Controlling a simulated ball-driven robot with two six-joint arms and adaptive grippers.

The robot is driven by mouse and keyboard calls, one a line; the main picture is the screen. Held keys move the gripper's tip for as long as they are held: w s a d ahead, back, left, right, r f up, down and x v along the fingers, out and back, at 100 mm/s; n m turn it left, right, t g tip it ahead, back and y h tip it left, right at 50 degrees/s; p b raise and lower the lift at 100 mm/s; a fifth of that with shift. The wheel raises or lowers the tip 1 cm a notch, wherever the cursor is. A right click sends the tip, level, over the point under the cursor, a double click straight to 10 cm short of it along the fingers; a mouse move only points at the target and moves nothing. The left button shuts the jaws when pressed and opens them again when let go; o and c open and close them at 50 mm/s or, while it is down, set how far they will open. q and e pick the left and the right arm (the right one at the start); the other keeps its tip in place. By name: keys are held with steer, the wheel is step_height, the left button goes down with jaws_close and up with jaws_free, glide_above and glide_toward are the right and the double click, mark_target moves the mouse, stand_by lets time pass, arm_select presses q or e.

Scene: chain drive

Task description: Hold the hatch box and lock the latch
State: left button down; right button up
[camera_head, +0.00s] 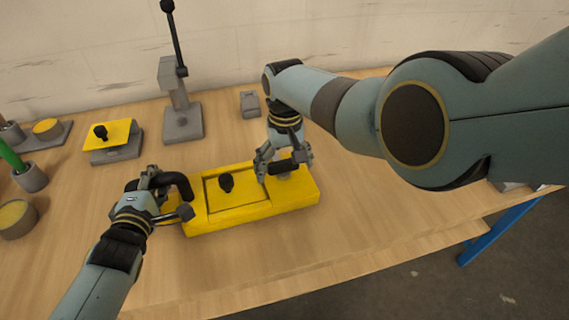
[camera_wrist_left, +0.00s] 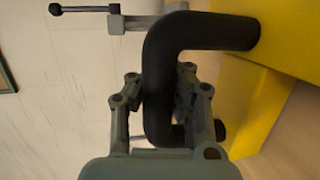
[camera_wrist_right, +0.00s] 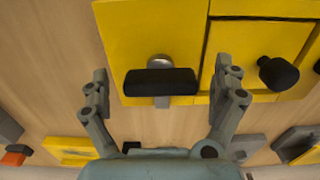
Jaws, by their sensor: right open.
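The yellow hatch box (camera_head: 215,221) lies on the table, with its hatch lid (camera_head: 240,193) flush in the top. A black knob (camera_head: 226,182) stands on the lid. My left gripper (camera_head: 163,193) is at the box's left end, shut on the bent black handle (camera_wrist_left: 160,75), with a finger on each side of it. The black latch bar (camera_wrist_right: 160,82) sits on a metal pivot at the box's other end, beside the lid. My right gripper (camera_wrist_right: 165,85) is open, its fingers apart on either side of the latch bar without visible contact. It partly hides the latch in the head view.
A grey lever stand (camera_head: 182,122), a small grey block (camera_head: 250,103) and a yellow-topped fixture (camera_head: 112,138) stand behind the box. Cylindrical containers (camera_head: 16,218) stand at the left. The table is clear in front of the box.

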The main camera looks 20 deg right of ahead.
steer(key=c, duration=1.7)
steer(key=shift+n, duration=0.3)
steer(key=n, duration=0.3)
steer(key=shift+w+d+n, duration=0.1)
steer(key=shift+d+n, duration=0.05)
steer(key=shift+n, duration=0.15)
steer(key=n, duration=0.4)
steer(key=shift+w+d, duration=0.1)
steer(key=n, duration=0.5)
steer(key=shift+w+d, duration=0.1)
steer(key=n, duration=0.4)
steer(key=shift+w+n, duration=0.15)
steer(key=shift+n, duration=0.15)
